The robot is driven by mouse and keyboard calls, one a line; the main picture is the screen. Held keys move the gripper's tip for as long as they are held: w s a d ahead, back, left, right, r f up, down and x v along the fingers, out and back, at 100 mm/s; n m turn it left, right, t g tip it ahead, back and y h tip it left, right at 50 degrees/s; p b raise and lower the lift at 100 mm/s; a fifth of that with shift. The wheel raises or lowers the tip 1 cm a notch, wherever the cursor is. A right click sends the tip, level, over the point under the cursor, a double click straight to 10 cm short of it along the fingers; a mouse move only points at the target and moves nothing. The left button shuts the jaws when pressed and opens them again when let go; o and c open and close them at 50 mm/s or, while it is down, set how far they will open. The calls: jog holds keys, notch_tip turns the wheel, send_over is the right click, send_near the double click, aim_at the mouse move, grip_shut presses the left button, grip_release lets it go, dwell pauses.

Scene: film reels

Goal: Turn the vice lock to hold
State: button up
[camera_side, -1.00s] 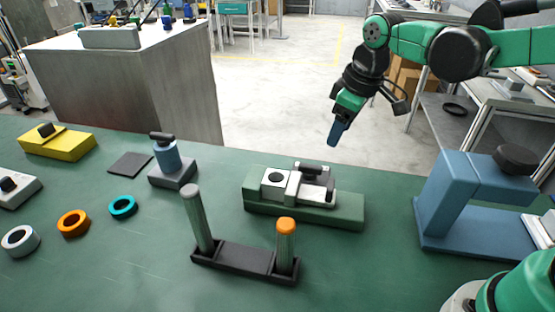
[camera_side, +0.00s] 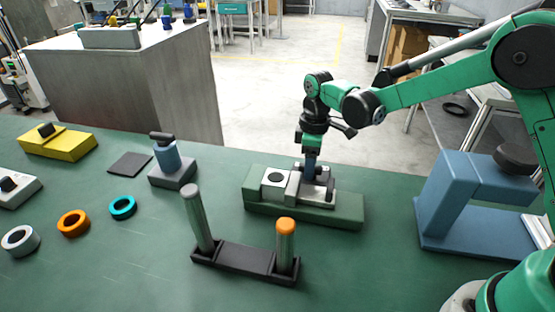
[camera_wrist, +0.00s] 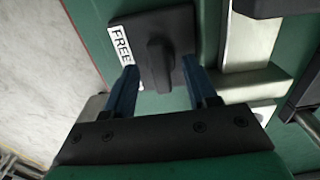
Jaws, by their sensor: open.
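The vice (camera_side: 340,208) has a green base with silver jaws and stands mid-table in the side view. Its lock (camera_wrist: 158,55) is a black plate with a raised bar-shaped knob, seen in the wrist view. A white label beside it reads "FREE" (camera_wrist: 122,45). The knob's bar runs nearly up and down in the picture. My gripper (camera_wrist: 160,76) is open, with one blue finger on each side of the knob's lower end and gaps on both sides. In the side view my gripper (camera_side: 310,160) points down at the vice and partly hides the lock.
A black stand with two posts (camera_side: 240,258), one orange-topped, is in front of the vice. A blue frame with a black knob (camera_side: 455,195) stands to the right. Coloured rings (camera_side: 74,223) and a blue cylinder on a grey block (camera_side: 168,158) are to the left.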

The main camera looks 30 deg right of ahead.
grip_shut()
jog(key=shift+m, duration=0.3)
jog(key=m, duration=0.8)
jog(key=shift+m, duration=0.4)
jog(key=m, duration=0.4)
jog(key=shift+m, duration=2.2)
